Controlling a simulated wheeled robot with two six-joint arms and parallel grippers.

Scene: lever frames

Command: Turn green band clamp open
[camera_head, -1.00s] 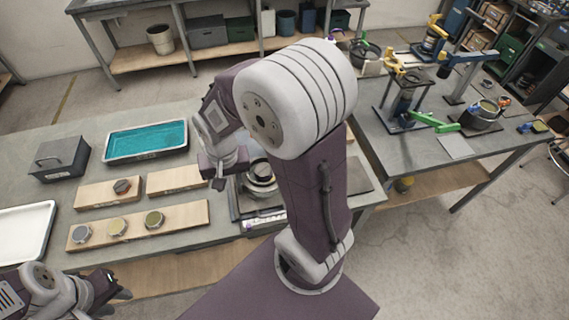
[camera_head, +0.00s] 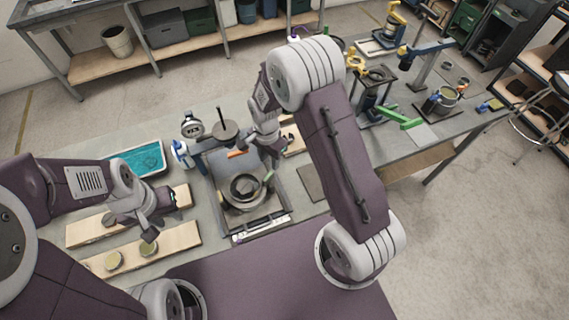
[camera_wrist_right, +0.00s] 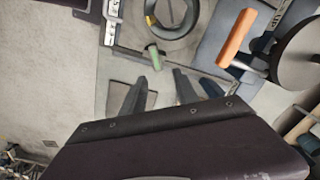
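The band clamp is a dark round ring (camera_head: 245,188) on a grey plate at the middle of the near bench. Its short green handle (camera_head: 268,177) stands at the ring's right side; the green handle also shows in the right wrist view (camera_wrist_right: 153,57). My right gripper (camera_head: 273,160) is just behind the handle in the head view. In the right wrist view its two fingers (camera_wrist_right: 160,76) are apart and empty, with the handle just beyond their tips, not between them. My left gripper (camera_head: 168,206) is above the wooden boards at left; its finger gap is unclear.
An orange handle (camera_head: 236,154) and an upright dark disc (camera_head: 225,131) stand behind the ring. A teal tray (camera_head: 137,157) and wooden boards (camera_head: 172,239) lie at left. Another green lever (camera_head: 400,118) is on the right bench. A flat dark pad (camera_head: 313,183) lies right of the plate.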

